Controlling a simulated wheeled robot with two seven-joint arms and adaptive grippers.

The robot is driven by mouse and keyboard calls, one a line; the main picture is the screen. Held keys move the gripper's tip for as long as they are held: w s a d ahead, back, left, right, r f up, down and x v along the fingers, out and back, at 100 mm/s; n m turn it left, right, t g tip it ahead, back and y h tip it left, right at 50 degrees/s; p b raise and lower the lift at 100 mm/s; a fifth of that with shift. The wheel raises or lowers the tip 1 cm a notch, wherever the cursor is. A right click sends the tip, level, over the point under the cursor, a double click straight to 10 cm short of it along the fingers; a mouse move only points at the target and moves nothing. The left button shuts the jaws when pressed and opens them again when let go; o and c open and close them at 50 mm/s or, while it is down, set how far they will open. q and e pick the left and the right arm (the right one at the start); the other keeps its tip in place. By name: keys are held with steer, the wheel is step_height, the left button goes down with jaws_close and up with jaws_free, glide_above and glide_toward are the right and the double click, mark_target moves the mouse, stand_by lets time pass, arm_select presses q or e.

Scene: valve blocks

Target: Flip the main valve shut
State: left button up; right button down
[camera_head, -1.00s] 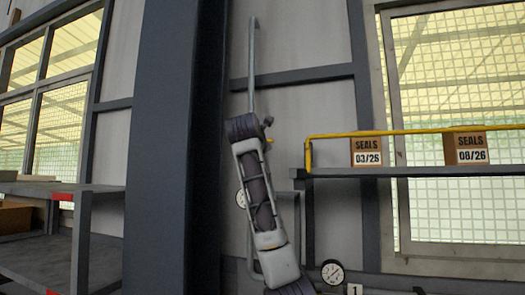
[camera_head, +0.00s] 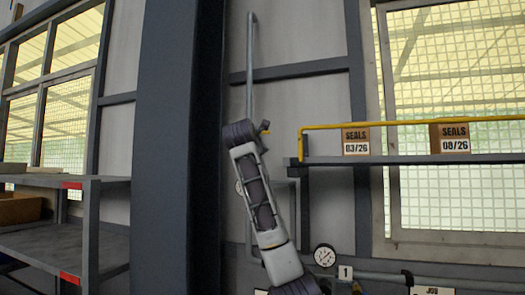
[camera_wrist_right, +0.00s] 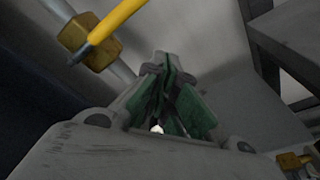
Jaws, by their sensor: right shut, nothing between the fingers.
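In the right wrist view, a yellow lever (camera_wrist_right: 118,20) sits on a brass valve body (camera_wrist_right: 90,42) at the upper left. The body is on a grey pipe (camera_wrist_right: 123,70), and the lever lies across the pipe's line. My right gripper (camera_wrist_right: 165,78) is shut and empty, to the right of and below the valve body in the picture, apart from the lever. In the head view, my right arm stands up in front of the vertical wall pipe (camera_head: 250,62). A small yellow bit, perhaps the lever, shows beside its wrist. My left gripper is out of view.
A shelf with a yellow rail (camera_head: 405,124) holds two SEALS boxes (camera_head: 356,141) at right. A gauge (camera_head: 325,255) and tag 1 (camera_head: 345,272) are below. A dark column (camera_head: 160,170) is left of my arm. Another brass fitting (camera_wrist_right: 292,160) shows at the wrist view's lower right.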

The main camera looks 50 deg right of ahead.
steer(key=w+b+v, duration=0.1)
steer(key=v, duration=0.7)
steer(key=shift+s+a+b, duration=0.15)
steer(key=shift+a+b, duration=0.25)
steer(key=shift+a, duration=0.15)
stand_by(0.3)
